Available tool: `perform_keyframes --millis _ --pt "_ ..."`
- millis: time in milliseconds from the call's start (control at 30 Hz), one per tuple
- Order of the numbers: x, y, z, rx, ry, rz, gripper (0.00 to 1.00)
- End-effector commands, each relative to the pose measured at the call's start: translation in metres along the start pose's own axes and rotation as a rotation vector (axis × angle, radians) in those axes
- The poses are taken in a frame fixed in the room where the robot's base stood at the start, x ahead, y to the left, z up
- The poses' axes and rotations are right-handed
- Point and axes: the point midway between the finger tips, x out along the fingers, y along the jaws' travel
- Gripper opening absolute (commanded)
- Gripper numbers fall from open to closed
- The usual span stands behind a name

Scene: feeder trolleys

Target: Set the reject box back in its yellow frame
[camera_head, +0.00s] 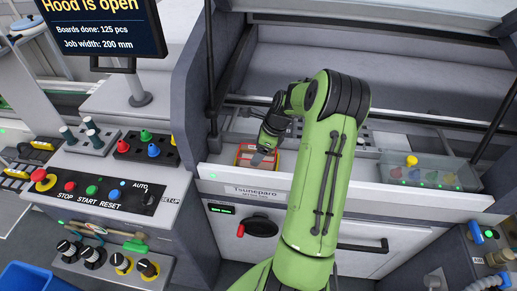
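A small red box with yellow edging (244,151) sits on the white ledge of the machine, left of the middle. It looks like the reject box together with its yellow frame, but I cannot tell box and frame apart or whether the box is seated. My gripper (257,158) points down at this spot, with its fingertips over the red and yellow piece and hiding part of it. The fingers are too small in the picture to show whether they are open, shut or holding the box.
A clear bin (391,172) with coloured pieces stands on the ledge at right. A control panel with buttons (90,190) and racks of small coloured knobs (146,150) lies left. A dark upright post (211,80) stands behind-left of my gripper. A blue crate (30,279) is at bottom left.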

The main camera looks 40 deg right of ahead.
Motion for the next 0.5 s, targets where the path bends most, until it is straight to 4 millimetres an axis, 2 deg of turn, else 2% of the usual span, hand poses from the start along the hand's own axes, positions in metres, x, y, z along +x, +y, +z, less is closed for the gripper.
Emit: perform_keyframes --millis 167,200,367,500 --pt "-0.0005 0.0 0.0003 0.0 0.0 0.0 0.25" --pt "-0.0004 0.0 0.0003 0.0 0.0 0.0 0.75" --pt "-0.0005 0.0 0.0003 0.0 0.0 0.0 0.99" --pt "-0.0004 0.0 0.0002 0.0 0.0 0.0 1.0"
